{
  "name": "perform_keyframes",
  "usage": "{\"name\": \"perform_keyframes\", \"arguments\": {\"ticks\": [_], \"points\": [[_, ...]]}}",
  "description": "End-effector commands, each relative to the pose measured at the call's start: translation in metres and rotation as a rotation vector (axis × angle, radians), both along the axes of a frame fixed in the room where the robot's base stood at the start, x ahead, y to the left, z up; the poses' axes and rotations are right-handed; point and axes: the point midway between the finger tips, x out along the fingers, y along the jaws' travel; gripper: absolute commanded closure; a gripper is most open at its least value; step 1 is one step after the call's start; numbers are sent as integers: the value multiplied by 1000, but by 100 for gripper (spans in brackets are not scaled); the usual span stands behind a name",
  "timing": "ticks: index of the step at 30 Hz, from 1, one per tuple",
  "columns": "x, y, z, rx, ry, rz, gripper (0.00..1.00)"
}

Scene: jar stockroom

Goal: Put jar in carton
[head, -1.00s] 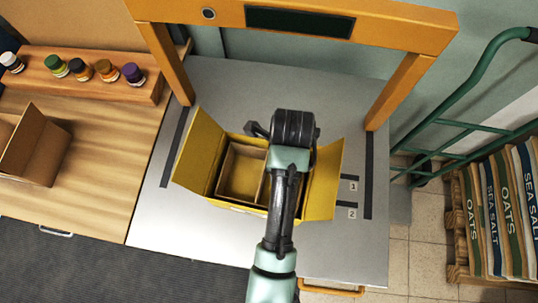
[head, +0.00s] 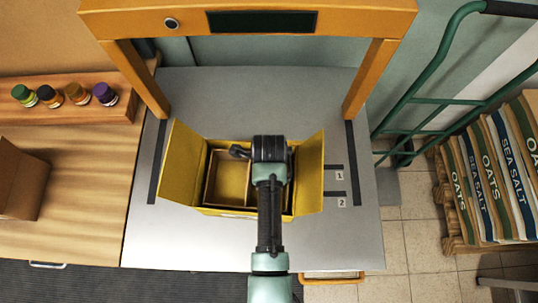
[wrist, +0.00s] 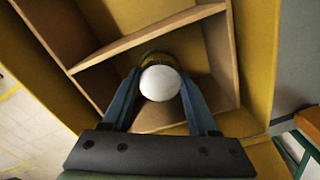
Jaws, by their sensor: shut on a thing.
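The yellow carton (head: 188,172) stands open on the grey metal surface, its flaps spread left and right. A divider splits its inside; the left compartment looks empty in the head view. In the wrist view the carton (wrist: 258,50) surrounds my gripper (wrist: 160,75), whose blue fingers are shut on a jar with a white lid (wrist: 160,84). The jar is over or inside one compartment; how deep it sits I cannot tell. In the head view my arm hides the jar, the fingers and much of the right compartment.
An orange frame (head: 250,23) arches over the metal surface behind the carton. Several jars (head: 77,94) stand on a wooden rack at the left, above another cardboard box (head: 20,182). A green hand truck (head: 430,103) and stacked sacks (head: 500,165) are at the right.

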Motion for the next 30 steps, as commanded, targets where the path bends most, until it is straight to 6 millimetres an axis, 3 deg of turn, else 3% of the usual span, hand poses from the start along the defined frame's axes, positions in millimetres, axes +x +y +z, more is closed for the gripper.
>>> {"name": "perform_keyframes", "arguments": {"ticks": [1,2,6,14,19,30], "points": [[0,0,-2,-1,-1,0,100],[0,0,-1,0,0,0,35],[0,0,-1,0,0,0,10],[0,0,-1,0,0,0,10],[1,0,10,0,-2,1,10],[1,0,84,0,-4,1,10]]}}
